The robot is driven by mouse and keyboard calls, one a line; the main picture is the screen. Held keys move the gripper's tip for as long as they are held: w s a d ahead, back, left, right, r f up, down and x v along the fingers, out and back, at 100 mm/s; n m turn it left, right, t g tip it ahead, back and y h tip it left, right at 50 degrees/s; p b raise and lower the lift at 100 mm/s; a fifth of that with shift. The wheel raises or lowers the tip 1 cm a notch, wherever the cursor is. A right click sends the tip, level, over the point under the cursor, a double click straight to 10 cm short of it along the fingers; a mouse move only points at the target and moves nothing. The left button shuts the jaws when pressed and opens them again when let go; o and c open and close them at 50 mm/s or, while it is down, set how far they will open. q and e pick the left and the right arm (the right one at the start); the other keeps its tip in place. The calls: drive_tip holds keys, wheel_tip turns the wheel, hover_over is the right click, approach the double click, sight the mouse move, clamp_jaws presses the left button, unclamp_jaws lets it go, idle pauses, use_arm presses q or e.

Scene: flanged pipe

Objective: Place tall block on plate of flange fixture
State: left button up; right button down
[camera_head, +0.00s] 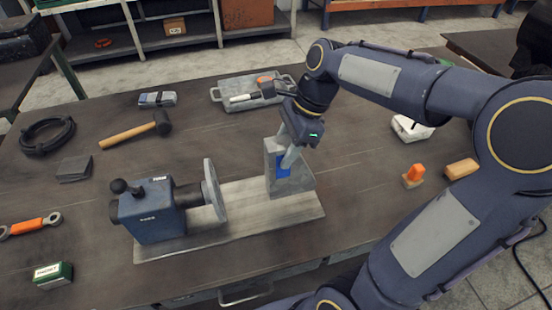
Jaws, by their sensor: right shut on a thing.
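The flange fixture has a pale flat plate (240,232), a blue housing (152,218) on its left part, and an upright round flange disc (214,190). A tall grey block (272,182) stands upright over the right part of the plate, to the right of the disc and apart from it. I cannot tell for certain whether its base touches the plate. My right gripper (288,160) reaches down from above and is shut on the tall block, covering part of its upper half. A blue patch shows between the fingers. My left gripper is not in view.
A hammer (135,132), a coiled black ring (47,137), a dark block (74,169) and a wrench (30,226) lie left. A metal tray (222,104) with a tool is behind. An orange-topped item (414,174) and a brush-like block (461,168) lie right.

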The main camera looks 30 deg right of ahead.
sight(281, 183)
drive_tip(key=shift+w+a+f, duration=0.1)
drive_tip(key=shift+w+f, duration=0.35)
drive_tip(key=shift+f, duration=0.6)
drive_tip(key=shift+w+a+f, duration=0.1)
drive_tip(key=shift+w+f, duration=0.4)
drive_tip(key=shift+f, duration=0.55)
drive_tip(key=shift+w+a+f, duration=0.1)
drive_tip(key=shift+w+f, duration=0.35)
drive_tip(key=shift+f, duration=0.8)
drive_tip(key=c, duration=0.8)
unclamp_jaws()
drive_tip(key=shift+c, duration=0.2)
drive_tip(key=shift+r, duration=0.1)
